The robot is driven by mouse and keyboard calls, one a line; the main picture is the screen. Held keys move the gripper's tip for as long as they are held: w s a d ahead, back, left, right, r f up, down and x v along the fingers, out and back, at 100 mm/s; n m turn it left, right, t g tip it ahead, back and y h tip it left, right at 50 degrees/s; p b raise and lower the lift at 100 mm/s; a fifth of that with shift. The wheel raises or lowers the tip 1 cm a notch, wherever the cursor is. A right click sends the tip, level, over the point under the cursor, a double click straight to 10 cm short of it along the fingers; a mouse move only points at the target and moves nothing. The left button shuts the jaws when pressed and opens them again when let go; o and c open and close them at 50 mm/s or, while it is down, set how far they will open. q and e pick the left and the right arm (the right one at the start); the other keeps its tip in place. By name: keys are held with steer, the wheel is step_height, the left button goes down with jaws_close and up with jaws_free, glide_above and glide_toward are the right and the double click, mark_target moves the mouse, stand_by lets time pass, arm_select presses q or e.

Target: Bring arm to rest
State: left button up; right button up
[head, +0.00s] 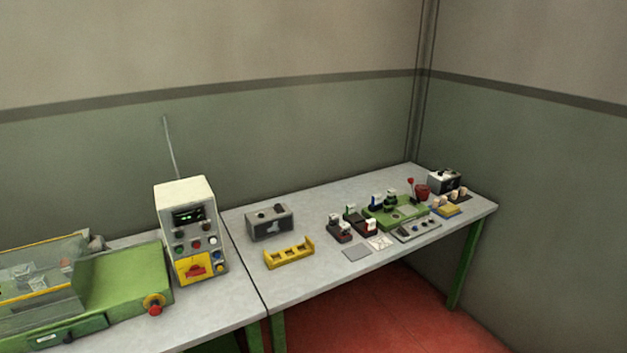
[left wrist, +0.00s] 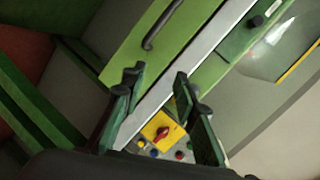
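My left gripper (left wrist: 157,80) shows in the left wrist view, its two dark fingers apart with nothing between them. It is open and tilted in the picture. Beyond its fingers is a control box with a yellow panel and red knob (left wrist: 160,131). In the head view neither arm nor gripper is in view, so the left arm's pose cannot be seen there. My right gripper is in no frame. Small tan pieces, possibly the cork stoppers (head: 462,196), sit at the right end of the table.
The grey table (head: 320,295) carries a yellow rack (head: 289,256), a grey box (head: 269,223) and a green fixture (head: 410,215). The white control box (head: 187,215) stands left, beside a green machine (head: 125,287). Walls close the back and right.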

arm_select(q)
steer(key=s+d+f+n+g+h, duration=0.25)
steer(key=s+d+f, duration=0.2)
steer(key=s, duration=0.45)
steer(key=s+d+f+n+g+h, duration=0.1)
steer(key=s+d+f+g+h, duration=0.2)
steer(key=s+f, duration=0.5)
steer(key=s+d+f+n+g+h, duration=0.2)
steer(key=s+d+f+g+h, duration=0.15)
steer(key=s, duration=0.75)
steer(key=s+d+f, duration=0.1)
steer(key=s+f, duration=0.1)
steer(key=f, duration=1.2)
steer(key=s+f, duration=0.2)
steer(key=f, duration=1.2)
steer(key=s+f+m+g+p, duration=0.1)
steer(key=s+f, duration=1.4)
steer(key=s, duration=0.4)
steer(key=shift+s+d+f, duration=0.2)
steer(key=shift+s+d, duration=0.05)
